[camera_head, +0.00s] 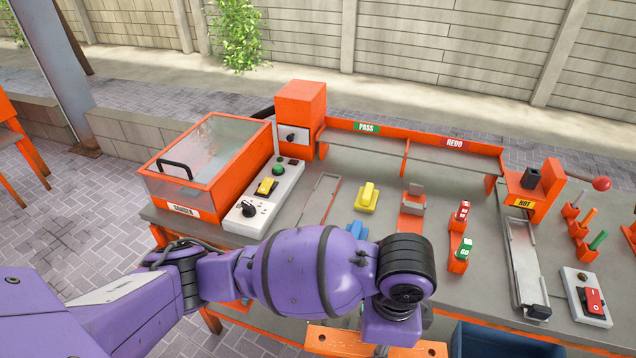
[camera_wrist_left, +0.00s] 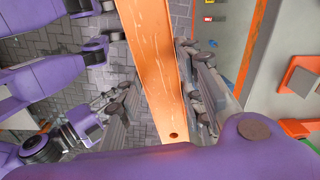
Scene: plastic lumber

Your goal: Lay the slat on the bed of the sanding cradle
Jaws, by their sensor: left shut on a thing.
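The slat is a long orange plank with a hole near its end (camera_wrist_left: 150,50). It also shows in the head view (camera_head: 330,341), at the table's front edge, its middle covered by my purple wrist. My left gripper (camera_wrist_left: 163,95) is shut on the slat, with grey fingers along both sides. In the head view its fingers are hidden behind my wrist. An orange box labelled SANDER (camera_head: 206,165) stands at the left of the table, its clear lid down. A narrow grey frame (camera_head: 320,200) lies right of its control panel. I cannot tell which part is the cradle's bed. My right gripper is not seen.
A control panel (camera_head: 262,200) adjoins the sander box. Yellow (camera_head: 367,197) and blue (camera_head: 356,229) blocks stand mid-table. PASS and REDO racks (camera_head: 365,150) line the back. A HOT-labelled station with a metal channel (camera_head: 522,265) and a red switch (camera_head: 593,300) are at right.

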